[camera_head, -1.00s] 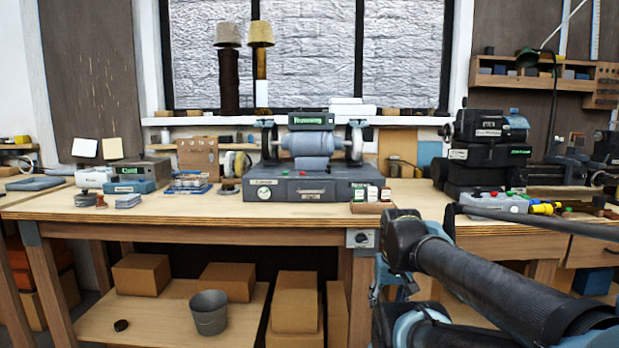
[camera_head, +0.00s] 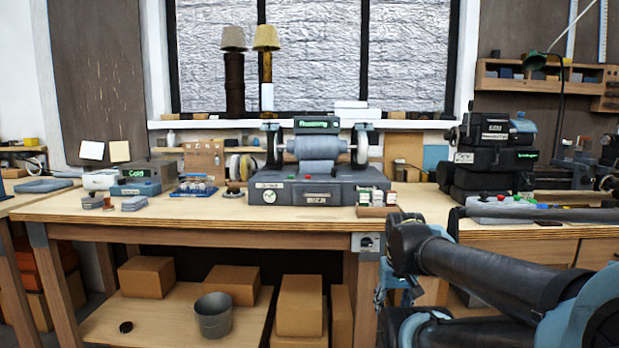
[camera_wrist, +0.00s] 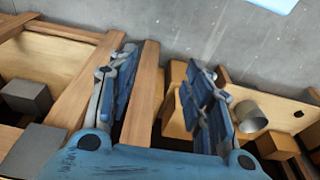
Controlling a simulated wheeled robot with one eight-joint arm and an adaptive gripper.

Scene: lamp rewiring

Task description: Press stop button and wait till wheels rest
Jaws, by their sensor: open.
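The bench grinder (camera_head: 318,150) stands on a dark grey base (camera_head: 300,193) near the middle of the workbench. It has a wheel at each end, and a green-lit display (camera_head: 317,122) on top seems to read "Running". My gripper's two blue fingers (camera_wrist: 160,68) are open and empty in the wrist view, pointing at the floor and bench timbers. In the head view my gripper is mostly hidden by my arm, in front of and below the bench edge, apart from the grinder.
A wooden holder (camera_head: 376,204) with small labelled items stands at the base's right front. A grey box (camera_head: 500,206) with coloured buttons lies right, before a black machine (camera_head: 490,155). A bucket (camera_head: 213,315) and cartons (camera_head: 146,277) occupy the lower shelf.

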